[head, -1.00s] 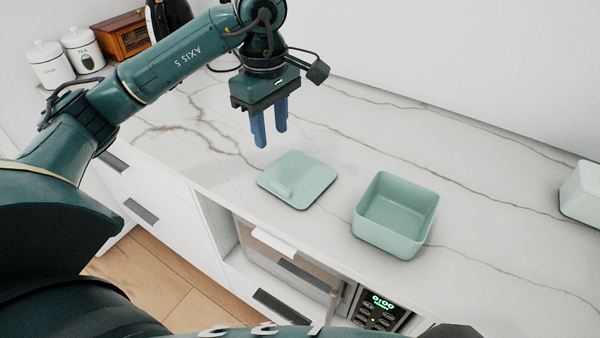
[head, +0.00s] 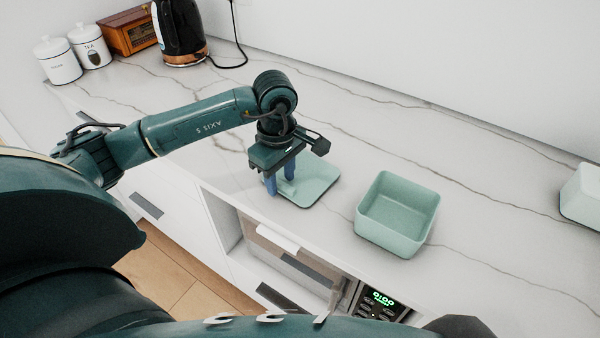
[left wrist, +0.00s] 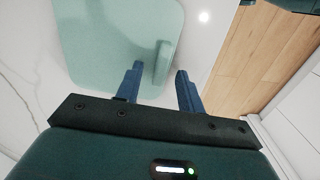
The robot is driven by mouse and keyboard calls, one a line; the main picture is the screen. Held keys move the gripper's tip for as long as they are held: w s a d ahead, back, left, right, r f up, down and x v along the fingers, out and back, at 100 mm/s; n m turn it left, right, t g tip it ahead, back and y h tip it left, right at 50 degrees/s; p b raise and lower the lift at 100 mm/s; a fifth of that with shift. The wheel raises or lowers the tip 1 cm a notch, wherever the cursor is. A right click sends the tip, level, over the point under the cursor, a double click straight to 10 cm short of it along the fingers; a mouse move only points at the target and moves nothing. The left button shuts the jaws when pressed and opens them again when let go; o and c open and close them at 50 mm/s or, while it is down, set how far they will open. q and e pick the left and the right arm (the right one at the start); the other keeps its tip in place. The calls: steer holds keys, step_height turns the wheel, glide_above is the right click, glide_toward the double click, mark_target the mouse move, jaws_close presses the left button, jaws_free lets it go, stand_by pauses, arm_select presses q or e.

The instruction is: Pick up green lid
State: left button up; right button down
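The green lid (head: 320,181) lies flat on the marble counter, a pale green rounded square with a raised bar handle near its left edge. The handle (left wrist: 162,62) shows in the left wrist view, beyond the fingertips and in line with the gap between them. My left gripper (head: 281,183) is open and points down over the handle side of the lid, hiding part of it. Its two blue fingers stand apart with nothing gripped between them in the left wrist view (left wrist: 158,78). I cannot tell whether the fingertips touch the lid. My right gripper is not in view.
An open, empty green box (head: 397,214) stands right of the lid. A white container (head: 582,196) sits at the far right. A kettle (head: 180,35), a wooden radio (head: 128,32) and white canisters (head: 90,46) stand at the back left. The counter's front edge is close to the lid.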

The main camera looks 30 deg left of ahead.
arm_select(q)
steer(key=shift+c, duration=0.4)
jaws_close()
step_height(320, 180, up, 10)
steer(key=b, duration=0.1)
stand_by(0.6)
